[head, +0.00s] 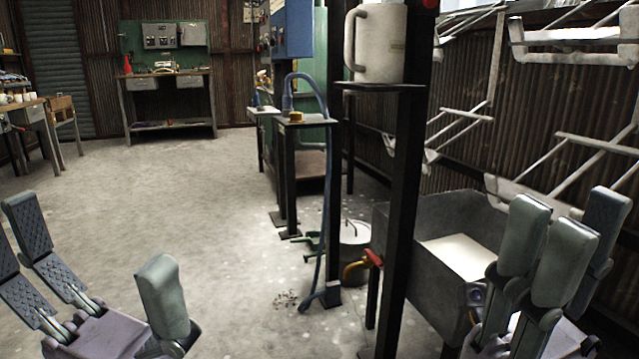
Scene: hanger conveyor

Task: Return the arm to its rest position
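My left gripper (88,235) is at the lower left, above the bare floor. Its grey padded fingers point up and stand wide apart, with nothing between them. My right gripper (572,215) is at the lower right, in front of the grey trough. Its fingers also point up, two on the near side and one on the far right, with a gap and no object seen between them. The lower parts of both grippers are cut off by the bottom edge of the picture.
A dark post (402,200) stands left of my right gripper, with a white mug-shaped vessel (380,45) on its shelf. The grey trough (395,235) holds pale material. White hangers (575,45) hang at the right. A red-handled valve (373,258) juts out low. Floor (190,200) is clear centre-left.

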